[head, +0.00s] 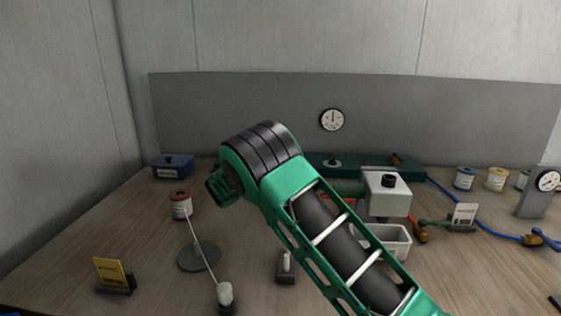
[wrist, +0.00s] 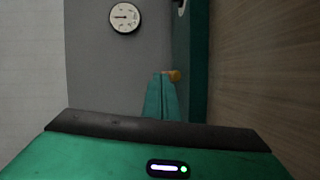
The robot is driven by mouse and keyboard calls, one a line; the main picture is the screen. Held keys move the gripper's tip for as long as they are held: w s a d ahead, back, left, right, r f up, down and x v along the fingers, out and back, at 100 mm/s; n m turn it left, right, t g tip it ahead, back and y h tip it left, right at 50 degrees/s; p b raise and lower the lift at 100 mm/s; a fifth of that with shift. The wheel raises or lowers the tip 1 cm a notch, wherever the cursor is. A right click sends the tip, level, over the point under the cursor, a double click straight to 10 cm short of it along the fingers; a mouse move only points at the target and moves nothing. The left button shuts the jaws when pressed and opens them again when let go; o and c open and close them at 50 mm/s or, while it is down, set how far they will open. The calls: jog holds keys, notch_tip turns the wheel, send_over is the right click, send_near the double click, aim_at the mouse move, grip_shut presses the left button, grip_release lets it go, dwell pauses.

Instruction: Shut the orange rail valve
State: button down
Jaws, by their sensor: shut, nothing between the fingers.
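In the wrist view my gripper (wrist: 161,78) is shut, its teal fingers together and empty. In the head view my arm hides the gripper and the left part of the green rail (head: 350,162).
A round gauge (head: 332,120) hangs on the grey back panel, above the rail. A white box (head: 388,190) with a black knob and a white tray (head: 396,242) stand right of my arm. Spools, a blue hose (head: 450,198) and a yellow sign (head: 113,271) occupy the bench.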

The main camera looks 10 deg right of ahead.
jog(key=a+f+n, duration=0.1)
jog(key=a, duration=0.1)
jog(key=w+a+f+n+t, duration=0.1)
jog(key=a, duration=0.2)
jog(key=a+f+t+y, duration=0.1)
jog(key=a, duration=0.2)
jog(key=shift+w+f+n, duration=0.2)
jog(key=shift+w+n, duration=0.2)
jog(key=x, duration=1)
jog(key=shift+r, duration=0.1)
jog(key=shift+s+d, duration=0.3)
jog(key=shift+d, duration=0.6)
jog(key=shift+s+d, duration=0.3)
jog(key=shift+d, duration=0.65)
